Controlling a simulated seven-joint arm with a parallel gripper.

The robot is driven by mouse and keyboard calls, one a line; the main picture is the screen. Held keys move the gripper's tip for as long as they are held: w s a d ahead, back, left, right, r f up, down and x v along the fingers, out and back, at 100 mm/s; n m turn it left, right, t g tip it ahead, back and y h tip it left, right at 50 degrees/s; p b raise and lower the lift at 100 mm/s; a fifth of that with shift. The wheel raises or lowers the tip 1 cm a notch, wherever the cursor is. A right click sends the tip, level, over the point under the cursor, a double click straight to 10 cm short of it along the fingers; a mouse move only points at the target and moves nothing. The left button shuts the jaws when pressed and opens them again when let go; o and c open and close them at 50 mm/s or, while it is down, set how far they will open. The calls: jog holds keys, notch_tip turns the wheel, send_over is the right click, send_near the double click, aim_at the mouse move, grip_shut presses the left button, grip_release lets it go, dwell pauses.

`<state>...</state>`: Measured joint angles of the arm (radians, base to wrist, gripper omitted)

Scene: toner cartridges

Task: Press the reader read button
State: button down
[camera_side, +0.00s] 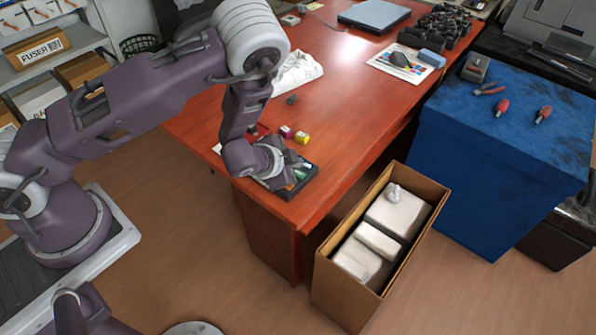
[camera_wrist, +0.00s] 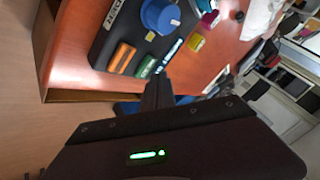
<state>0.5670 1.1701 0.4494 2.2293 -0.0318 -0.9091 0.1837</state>
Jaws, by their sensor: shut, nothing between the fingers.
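The reader (camera_side: 304,186) is a black box at the desk's near corner, partly covered by my wrist in the side view. In the wrist view the reader (camera_wrist: 108,38) shows a blue round knob (camera_wrist: 160,15), an orange button (camera_wrist: 121,57), a green button (camera_wrist: 146,66) and white lettering too small to read. I cannot tell which button is the read one. My gripper (camera_wrist: 158,84) is shut and empty, its dark fingers close to the reader's edge near the green button. Contact cannot be told. The fingers are hidden in the side view.
Magenta (camera_side: 286,132) and yellow (camera_side: 301,138) cartridges sit on the red desk (camera_side: 335,95) behind the reader. A white cloth (camera_side: 297,73) lies further back. An open cardboard box (camera_side: 330,280) stands on the floor beside the desk. A blue-covered table (camera_side: 500,150) is at right.

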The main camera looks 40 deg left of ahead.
jog(key=shift+f, duration=0.4)
jog(key=shift+f, duration=0.45)
dwell(0.4)
jog(key=shift+r, duration=0.85)
jog(key=shift+r, duration=2.55)
